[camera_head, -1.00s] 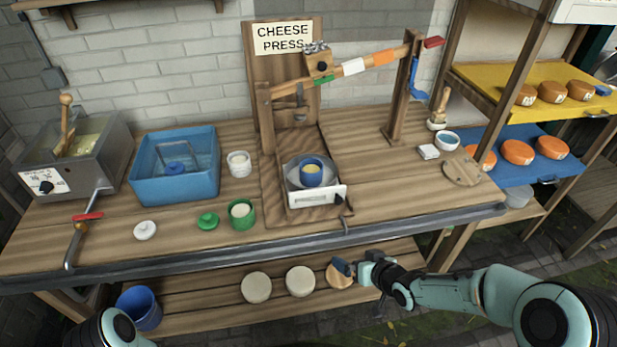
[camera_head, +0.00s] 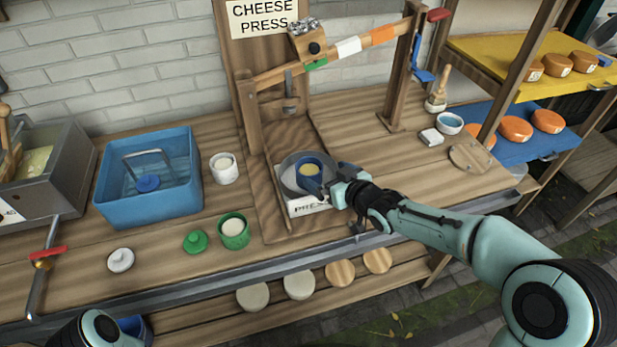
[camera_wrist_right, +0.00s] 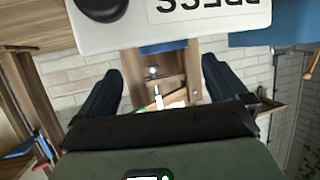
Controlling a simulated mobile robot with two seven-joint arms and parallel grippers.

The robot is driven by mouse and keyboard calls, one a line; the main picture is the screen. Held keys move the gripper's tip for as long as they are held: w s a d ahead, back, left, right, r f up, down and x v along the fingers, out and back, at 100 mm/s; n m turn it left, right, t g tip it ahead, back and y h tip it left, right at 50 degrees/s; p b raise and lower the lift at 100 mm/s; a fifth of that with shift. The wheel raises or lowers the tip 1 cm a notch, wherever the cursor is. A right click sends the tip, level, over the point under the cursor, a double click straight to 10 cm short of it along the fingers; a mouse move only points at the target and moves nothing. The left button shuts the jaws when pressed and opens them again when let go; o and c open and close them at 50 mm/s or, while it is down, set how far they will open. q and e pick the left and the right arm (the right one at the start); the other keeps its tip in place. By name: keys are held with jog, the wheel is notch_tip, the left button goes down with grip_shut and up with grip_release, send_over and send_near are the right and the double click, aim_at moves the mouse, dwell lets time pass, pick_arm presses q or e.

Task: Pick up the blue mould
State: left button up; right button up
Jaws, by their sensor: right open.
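The blue mould (camera_head: 310,171) with pale curd in it stands upright in a round grey dish (camera_head: 291,180) on the white PRESS box (camera_head: 304,207), under the cheese press. My right gripper (camera_head: 334,183) is open, close against the mould's right front side; I cannot tell whether it touches. In the right wrist view the picture is upside down, and the two dark fingers (camera_wrist_right: 158,70) are spread wide with nothing clasped. A blue strip, likely the mould (camera_wrist_right: 168,47), shows by the edge of the white box (camera_wrist_right: 175,20). My left gripper is out of view.
The wooden press lever (camera_head: 350,46) slants above the mould. A blue tub (camera_head: 150,185), a white pot (camera_head: 224,168) and a green pot (camera_head: 234,232) stand to the left. The bench to the right (camera_head: 390,160) is mostly clear. Round boards lie on the lower shelf.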

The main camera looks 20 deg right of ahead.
aim_at(303, 162)
jog(key=x, duration=0.5)
jog(key=b+x, duration=0.1)
jog(key=x, duration=0.1)
jog(key=shift+w+a, duration=0.25)
jog(key=shift+a, duration=0.1)
jog(key=c, duration=1)
